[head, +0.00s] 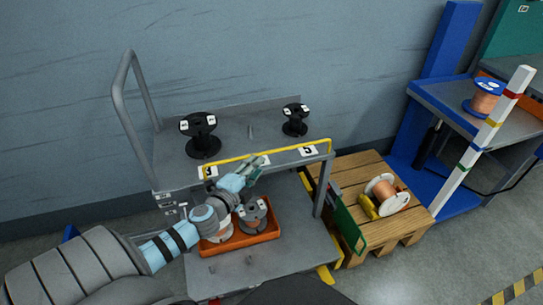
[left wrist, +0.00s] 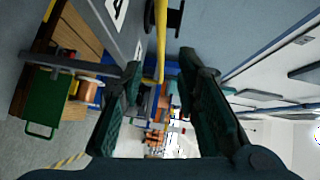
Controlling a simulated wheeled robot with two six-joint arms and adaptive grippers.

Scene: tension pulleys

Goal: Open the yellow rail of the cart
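The yellow rail (head: 292,148) runs along the front edge of the grey cart's top shelf (head: 250,130), with its ends bent down at both sides. My left gripper (head: 254,170) is just in front of the rail's middle, its green fingers near the shelf edge. In the left wrist view the two fingers are apart, and the yellow rail (left wrist: 161,35) shows in the gap between their tips. I cannot tell whether the fingers touch it. My right gripper is not in view.
Two black spools (head: 201,135) stand on the top shelf. An orange tray (head: 262,238) with spools sits on the lower shelf. A wooden pallet (head: 345,170) with a copper spool (head: 384,190) stands to the right, near a blue workbench (head: 440,105). The wall is close behind.

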